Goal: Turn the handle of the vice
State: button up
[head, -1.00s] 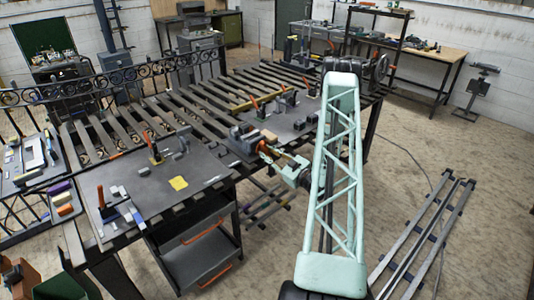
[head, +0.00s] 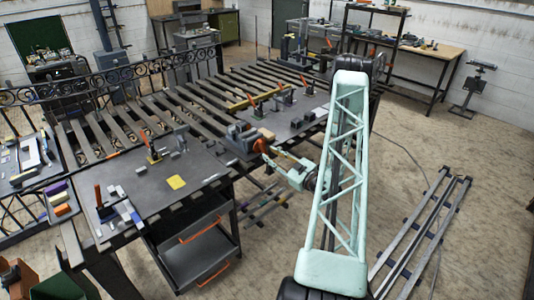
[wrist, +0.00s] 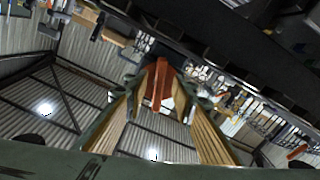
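The grey vice (head: 241,137) is fixed at the front edge of the workbench, with a light brown block at its right side. Its orange-red handle (head: 261,146) faces my gripper. My gripper (head: 274,158), pale green with tan inner pads, is just right of the handle, its fingers spread apart. In the wrist view the handle (wrist: 158,85) appears as an orange-red bar beyond and between the fingertips (wrist: 163,92). Contact cannot be made out. The vice body is not clear in the wrist view.
The slatted workbench carries dark plates with orange-handled clamps (head: 153,147) and a yellow piece (head: 176,182). A grey drawer cart (head: 200,245) stands below its front edge. Metal rails (head: 425,235) lie on the floor at right. Open floor lies between.

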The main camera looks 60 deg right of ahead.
jog(key=v, duration=0.7)
jog(key=shift+s, duration=0.1)
